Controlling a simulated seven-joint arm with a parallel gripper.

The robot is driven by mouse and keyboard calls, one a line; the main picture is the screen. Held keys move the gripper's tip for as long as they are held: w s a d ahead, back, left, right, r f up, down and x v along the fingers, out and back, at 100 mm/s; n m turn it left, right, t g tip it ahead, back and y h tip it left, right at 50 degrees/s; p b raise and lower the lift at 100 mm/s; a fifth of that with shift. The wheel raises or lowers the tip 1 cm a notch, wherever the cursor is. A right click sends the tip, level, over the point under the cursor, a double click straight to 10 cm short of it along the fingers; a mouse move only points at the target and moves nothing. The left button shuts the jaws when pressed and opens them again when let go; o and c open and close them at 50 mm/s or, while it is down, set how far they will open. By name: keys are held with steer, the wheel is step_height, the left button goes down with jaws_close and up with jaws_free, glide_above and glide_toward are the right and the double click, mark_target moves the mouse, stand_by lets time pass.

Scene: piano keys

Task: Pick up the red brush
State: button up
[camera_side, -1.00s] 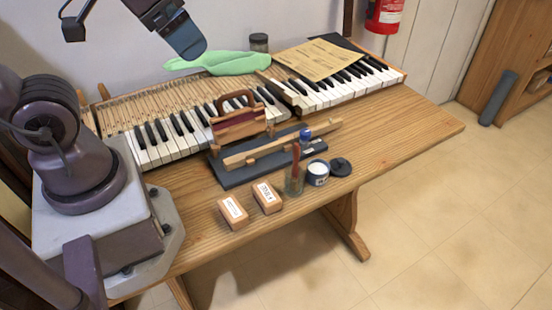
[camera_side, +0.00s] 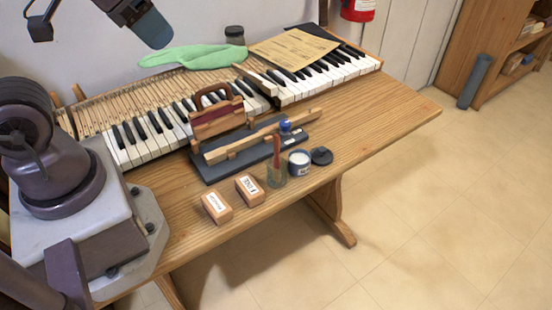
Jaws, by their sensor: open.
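The red brush (camera_side: 277,150) stands nearly upright in a small clear glass jar (camera_side: 276,178) near the front edge of the table. Its red handle sticks up above the rim; its lower end is blurred by the glass. A long wooden piece on a dark board is right behind it. Parts of my arm show at the top left, high above the table and well apart from the brush. I cannot make out gripper fingers there.
A white open tin (camera_side: 299,163) and its dark lid (camera_side: 321,156) sit right of the jar. Two small labelled boxes (camera_side: 217,207) (camera_side: 250,190) lie left of it. Piano keys (camera_side: 325,79), a green cloth (camera_side: 192,57) and a dark jar (camera_side: 235,35) are behind. The table's right side is clear.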

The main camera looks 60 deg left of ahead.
steer(key=shift+f, duration=0.1)
steer(key=m+g, duration=0.6)
steer(key=m, duration=1.1)
glide_above(277, 148)
steer(key=a, duration=0.2)
steer(key=f, duration=0.9)
steer(key=w+f, duration=0.1)
steer(key=f, duration=0.4)
steer(key=shift+d, duration=0.1)
steer(key=shift+f+m, duration=0.15)
steer(key=shift+m, duration=0.35)
step_height(277, 148, down, 7)
steer(key=shift+s+f, duration=0.1)
steer(key=shift+f, duration=0.05)
steer(key=shift+s+d+f, duration=0.1)
steer(key=shift+d+f, duration=0.1)
steer(key=shift+f, duration=1.15)
steer(key=shift+s+d+f, duration=0.1)
steer(key=shift+d+f, duration=0.1)
steer(key=shift+f, duration=1.15)
